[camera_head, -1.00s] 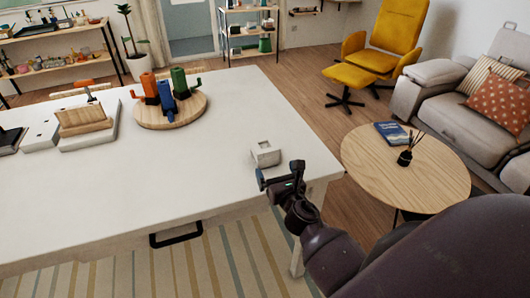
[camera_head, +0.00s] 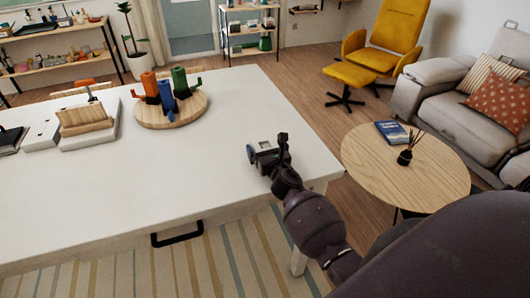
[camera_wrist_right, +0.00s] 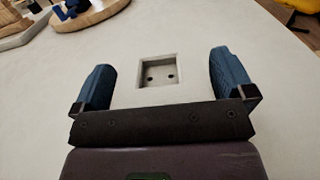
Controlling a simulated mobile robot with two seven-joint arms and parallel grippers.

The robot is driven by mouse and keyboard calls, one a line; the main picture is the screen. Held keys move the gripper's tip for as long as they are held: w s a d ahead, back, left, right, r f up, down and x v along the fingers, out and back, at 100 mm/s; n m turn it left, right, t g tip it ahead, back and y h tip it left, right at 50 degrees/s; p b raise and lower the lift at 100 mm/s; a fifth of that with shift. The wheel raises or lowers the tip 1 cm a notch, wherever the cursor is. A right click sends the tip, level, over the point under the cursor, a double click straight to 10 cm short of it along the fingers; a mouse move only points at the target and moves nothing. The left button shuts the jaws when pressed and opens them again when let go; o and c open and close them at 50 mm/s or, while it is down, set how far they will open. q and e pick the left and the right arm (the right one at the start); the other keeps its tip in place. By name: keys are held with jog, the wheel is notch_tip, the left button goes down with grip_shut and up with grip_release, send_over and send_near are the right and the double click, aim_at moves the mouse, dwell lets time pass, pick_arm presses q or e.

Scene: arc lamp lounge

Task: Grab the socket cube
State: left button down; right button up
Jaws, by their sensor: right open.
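The socket cube is a small pale grey-white block with a square recess and two dark holes. In the right wrist view the socket cube (camera_wrist_right: 157,92) lies between the two blue fingers of my right gripper (camera_wrist_right: 167,80), with a gap visible toward each finger. In the head view my right gripper (camera_head: 268,151) is over the cube near the right end of the white table and hides most of it. My right gripper is open. My left gripper is not in view.
On the white table (camera_head: 200,185) stand a round wooden board (camera_head: 152,122) with orange, blue and green pieces, and a white block with wooden slats (camera_head: 85,122) farther left. A round wooden side table (camera_head: 400,175) is to the right. The table's middle is clear.

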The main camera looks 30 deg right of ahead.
jog(key=shift+w+d, duration=0.1)
jog(key=shift+w, duration=0.2)
jog(key=shift+r, duration=0.1)
jog(key=c, duration=1)
